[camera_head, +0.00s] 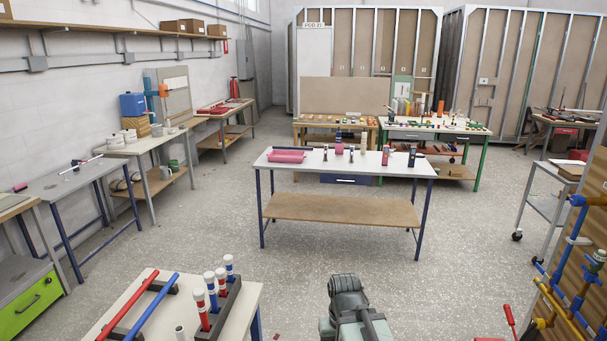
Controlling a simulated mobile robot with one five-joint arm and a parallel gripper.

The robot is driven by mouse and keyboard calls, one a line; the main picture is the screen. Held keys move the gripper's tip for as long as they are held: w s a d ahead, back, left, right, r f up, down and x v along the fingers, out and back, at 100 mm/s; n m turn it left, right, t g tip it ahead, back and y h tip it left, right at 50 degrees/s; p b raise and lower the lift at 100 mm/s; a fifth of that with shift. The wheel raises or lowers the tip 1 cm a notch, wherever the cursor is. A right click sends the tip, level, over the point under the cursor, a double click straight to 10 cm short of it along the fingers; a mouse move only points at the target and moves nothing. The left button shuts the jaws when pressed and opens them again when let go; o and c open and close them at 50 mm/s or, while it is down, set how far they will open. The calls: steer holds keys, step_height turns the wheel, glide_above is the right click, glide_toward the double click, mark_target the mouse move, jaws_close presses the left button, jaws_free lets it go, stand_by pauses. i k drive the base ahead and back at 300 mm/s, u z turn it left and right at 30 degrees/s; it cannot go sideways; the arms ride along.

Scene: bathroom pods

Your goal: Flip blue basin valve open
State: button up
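At the right edge stands a wooden panel (566,262) carrying blue and yellow pipework, cut off by the frame. A blue fitting (577,200) sits at the upper end of the pipework. Another blue part (598,256) shows lower down. I cannot tell which blue part is the basin valve, or whether it is open or shut. My arm shows as a grey and dark green part at the bottom centre, well left of the panel. I see no gripper fingers.
A white-topped workbench (345,164) stands mid-room. A nearer table (236,300) at bottom left holds red and blue pipes. A red-handled tool (510,318) shows by the panel's foot. A wheeled cart (545,205) stands behind the panel.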

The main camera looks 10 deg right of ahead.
mark_target(537, 267)
steer(key=z, duration=0.3)
steer(key=i, duration=0.8)
steer(key=z, duration=0.95)
steer(key=i, duration=1.05)
steer(key=z, duration=0.6)
steer(key=k, duration=0.9)
steer(key=z, duration=0.3)
steer(key=i, duration=0.65)
steer(key=u, duration=0.3)
steer(key=k, duration=0.65)
steer(key=z, duration=0.2)
steer(key=i, duration=0.9)
steer(key=u, duration=0.05)
